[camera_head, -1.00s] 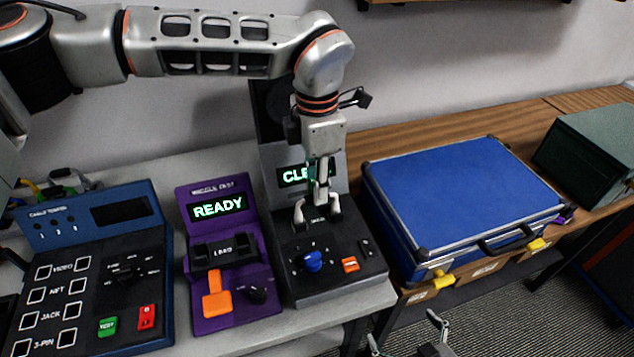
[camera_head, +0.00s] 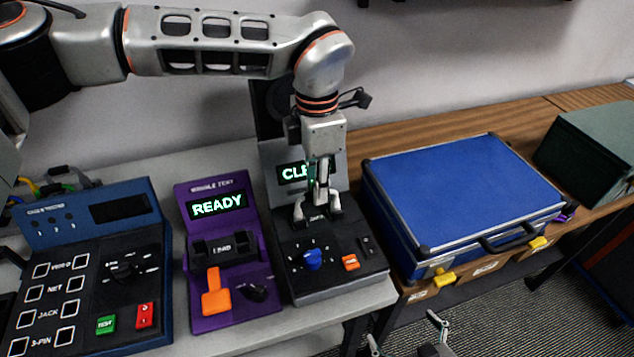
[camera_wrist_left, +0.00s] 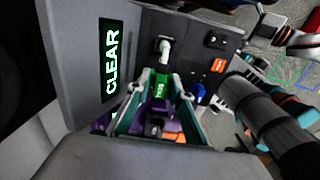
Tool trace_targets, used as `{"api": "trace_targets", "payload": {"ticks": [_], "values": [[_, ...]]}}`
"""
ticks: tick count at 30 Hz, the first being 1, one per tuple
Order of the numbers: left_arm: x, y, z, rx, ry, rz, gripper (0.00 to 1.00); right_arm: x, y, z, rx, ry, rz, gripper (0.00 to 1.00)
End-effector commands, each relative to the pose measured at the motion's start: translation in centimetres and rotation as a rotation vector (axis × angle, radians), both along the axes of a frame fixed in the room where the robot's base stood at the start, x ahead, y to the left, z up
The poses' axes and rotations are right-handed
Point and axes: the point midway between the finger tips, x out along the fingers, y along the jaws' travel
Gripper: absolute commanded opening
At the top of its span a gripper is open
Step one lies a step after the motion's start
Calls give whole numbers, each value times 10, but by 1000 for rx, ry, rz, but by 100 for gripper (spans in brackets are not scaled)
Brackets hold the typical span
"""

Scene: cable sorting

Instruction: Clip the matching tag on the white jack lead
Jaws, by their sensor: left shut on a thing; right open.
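My left gripper (camera_head: 317,212) hangs over the black console whose screen reads CLEAR. In the left wrist view its fingers (camera_wrist_left: 161,92) are closed around a small green tag-like piece (camera_wrist_left: 160,84) with white lettering, too small to read. A white elbow-shaped part (camera_wrist_left: 163,46), possibly the white jack lead's end, shows just beyond the green piece, against the console's dark panel. I cannot tell whether the two are joined. The rest of the lead is hidden. My right gripper (camera_head: 404,331) is open and empty at the bottom edge of the head view, over the floor.
The CLEAR console (camera_head: 340,282) has a blue knob and an orange switch. Left of it stand a purple tester (camera_head: 236,312) reading READY and a blue cable tester (camera_head: 160,225). Coloured leads (camera_head: 55,183) lie behind. A blue case (camera_head: 460,190) occupies the wooden bench on the right.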

Motion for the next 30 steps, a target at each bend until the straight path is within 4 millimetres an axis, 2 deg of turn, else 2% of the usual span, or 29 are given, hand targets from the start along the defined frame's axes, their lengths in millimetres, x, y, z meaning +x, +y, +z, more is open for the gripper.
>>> {"api": "trace_targets", "payload": {"ticks": [5, 6, 8, 15, 16, 18, 30], "values": [[0, 0, 0, 0, 0, 0, 10, 0, 0, 0, 0, 0, 0, 100], [0, 0, 0, 0, 0, 0, 26, 0, 0, 0, 0, 0, 0, 100], [0, 0, 0, 0, 0, 0, 40, 0, 0, 0, 0, 0, 0, 100], [0, 0, 0, 0, 0, 0, 40, 1, 0, 2, 0, -3, 0, 100], [0, 0, 0, 0, 0, 0, 43, 1, 0, 2, 0, -3, 0, 100], [0, 0, 0, 0, 0, 0, 59, 1, 0, 3, 1, -5, 0, 100], [0, 0, 2, 0, 0, 0, 60, 1, 0, 4, 1, -6, 0, 100]]}}
